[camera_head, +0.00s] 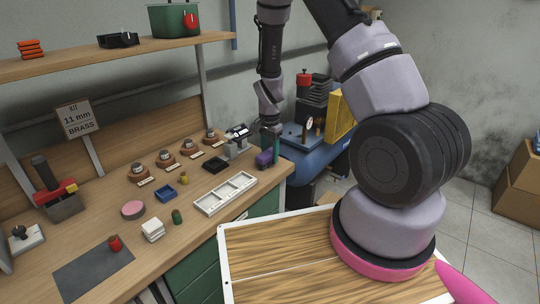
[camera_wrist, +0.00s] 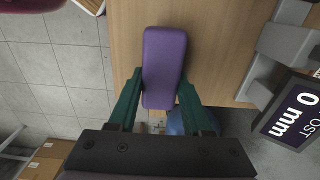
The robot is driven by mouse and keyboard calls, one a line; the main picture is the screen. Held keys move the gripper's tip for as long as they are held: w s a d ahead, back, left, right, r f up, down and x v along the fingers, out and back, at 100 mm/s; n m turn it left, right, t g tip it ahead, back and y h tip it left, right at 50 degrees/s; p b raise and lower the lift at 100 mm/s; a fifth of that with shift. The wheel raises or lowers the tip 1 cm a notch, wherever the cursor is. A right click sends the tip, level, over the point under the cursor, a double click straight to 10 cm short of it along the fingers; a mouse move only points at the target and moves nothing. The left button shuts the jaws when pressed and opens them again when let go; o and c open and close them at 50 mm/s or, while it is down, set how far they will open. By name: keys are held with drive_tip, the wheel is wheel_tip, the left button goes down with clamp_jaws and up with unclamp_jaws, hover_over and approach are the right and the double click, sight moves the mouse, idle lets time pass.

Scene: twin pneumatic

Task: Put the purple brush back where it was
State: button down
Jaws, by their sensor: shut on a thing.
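The purple brush (camera_head: 263,159) is at the right end of the wooden workbench, near its edge. In the wrist view the purple brush (camera_wrist: 164,60) is a long rounded block between the two green fingers of my gripper (camera_wrist: 160,92). The fingers are shut on its near part, and its far part lies over the wooden bench top (camera_wrist: 214,50). In the head view my gripper (camera_head: 271,150) points down at the bench corner. I cannot tell whether the brush touches the bench. Its underside is hidden.
A white compartment tray (camera_head: 207,206) lies left of the brush, with a black tray (camera_head: 216,165) behind it. A gauge with a display (camera_head: 238,132) stands close by; its screen (camera_wrist: 296,112) shows 0 mm. A blue surface with machinery (camera_head: 325,143) stands beyond the bench's right edge.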

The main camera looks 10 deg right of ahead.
drive_tip(key=shift+f, duration=0.3)
drive_tip(key=shift+c, duration=1.7)
unclamp_jaws()
wheel_tip(320, 180, up, 13)
wheel_tip(320, 180, up, 19)
drive_tip(key=n+t+y, duration=0.2)
drive_tip(key=n+t, duration=0.1)
hover_over(270, 151)
drive_tip(key=s+d, duration=0.2)
drive_tip(key=s, duration=0.6)
drive_tip(key=s+d+r+n+t, duration=0.1)
drive_tip(key=s+r+n+t, duration=0.1)
drive_tip(key=s+r, duration=0.3)
drive_tip(key=s+d+r+n+t, duration=0.1)
drive_tip(key=s+r+t, duration=0.1)
drive_tip(key=s+r, duration=0.4)
drive_tip(key=s, duration=0.4)
drive_tip(key=shift+d+n, duration=0.25)
drive_tip(key=shift+n, duration=0.15)
